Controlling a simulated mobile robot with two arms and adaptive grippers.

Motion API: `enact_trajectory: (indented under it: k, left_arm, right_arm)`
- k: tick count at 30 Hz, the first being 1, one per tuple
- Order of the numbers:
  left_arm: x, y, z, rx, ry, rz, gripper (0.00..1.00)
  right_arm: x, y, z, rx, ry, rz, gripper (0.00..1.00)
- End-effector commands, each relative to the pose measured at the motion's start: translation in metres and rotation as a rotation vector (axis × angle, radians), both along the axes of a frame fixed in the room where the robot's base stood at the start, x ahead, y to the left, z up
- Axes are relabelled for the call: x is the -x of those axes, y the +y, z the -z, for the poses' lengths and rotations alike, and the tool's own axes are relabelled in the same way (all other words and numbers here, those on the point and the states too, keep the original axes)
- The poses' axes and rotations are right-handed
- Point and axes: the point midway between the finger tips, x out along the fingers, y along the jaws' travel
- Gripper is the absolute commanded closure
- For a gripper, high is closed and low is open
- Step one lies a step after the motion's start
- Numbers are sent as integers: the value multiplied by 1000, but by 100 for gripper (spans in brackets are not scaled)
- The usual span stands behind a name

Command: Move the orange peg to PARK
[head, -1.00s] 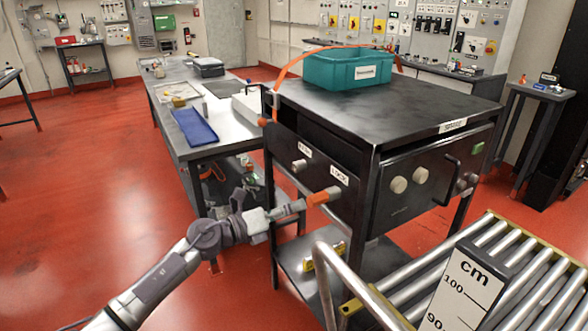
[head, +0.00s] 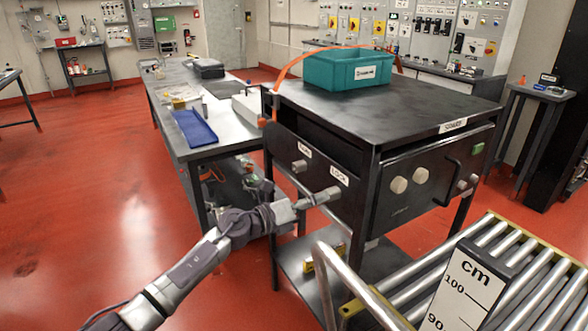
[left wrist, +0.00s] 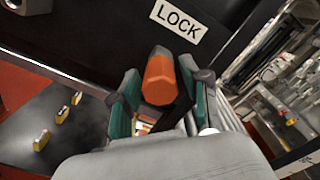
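The orange peg (left wrist: 160,80) sticks out of the cart's black front below the LOCK label (left wrist: 179,20), end toward me in the left wrist view. My left gripper (left wrist: 162,98) has its teal-padded fingers on either side of the peg. Narrow gaps seem to show between peg and fingers, so it looks open around it. In the head view the left gripper (head: 322,197) covers the peg's orange part, below the LOCK label (head: 339,175). A grey knob (head: 299,166) sits up and left, under the label (head: 305,149), too small to read surely. My right gripper is not in view.
The black cart (head: 420,105) carries a teal bin (head: 347,70) on top. A roller conveyor (head: 520,265) with a bent metal rail stands close on the right. A long workbench (head: 233,128) with a blue tray (head: 194,128) is behind. The red floor at left is clear.

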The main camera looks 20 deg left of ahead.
Motion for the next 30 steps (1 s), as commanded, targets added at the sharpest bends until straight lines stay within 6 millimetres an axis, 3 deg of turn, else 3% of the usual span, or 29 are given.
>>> enact_trajectory:
  k: [1, 7, 30]
  left_arm:
    - [0, 0, 0, 0, 0, 0, 67]
    - [0, 0, 0, 0, 0, 0, 100]
    - [11, 11, 0, 1, 0, -1, 100]
  right_arm:
    - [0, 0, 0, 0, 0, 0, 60]
    - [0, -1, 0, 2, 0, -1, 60]
    - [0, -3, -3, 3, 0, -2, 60]
